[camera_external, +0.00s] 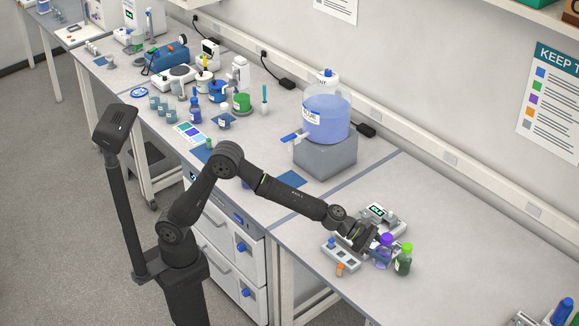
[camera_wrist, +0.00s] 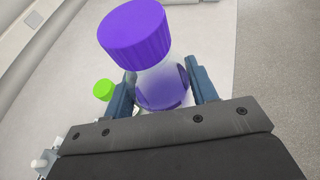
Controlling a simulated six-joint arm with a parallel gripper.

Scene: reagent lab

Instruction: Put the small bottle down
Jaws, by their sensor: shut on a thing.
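The small bottle (camera_external: 383,257) has a purple cap and clear walls with purple liquid inside. In the wrist view the small bottle (camera_wrist: 165,84) stands between the two blue fingers of my gripper (camera_wrist: 163,92), which is shut on it. In the external view my gripper (camera_external: 370,240) reaches the bottle from the left, above the right-hand bench. Whether the bottle's base touches the bench I cannot tell.
A green-capped bottle (camera_external: 403,260) is close on the right; its cap (camera_wrist: 103,90) shows in the wrist view. A grey rack (camera_external: 341,255) and a small orange-capped vial (camera_external: 340,269) are to the left. A device with a display (camera_external: 378,211) is behind.

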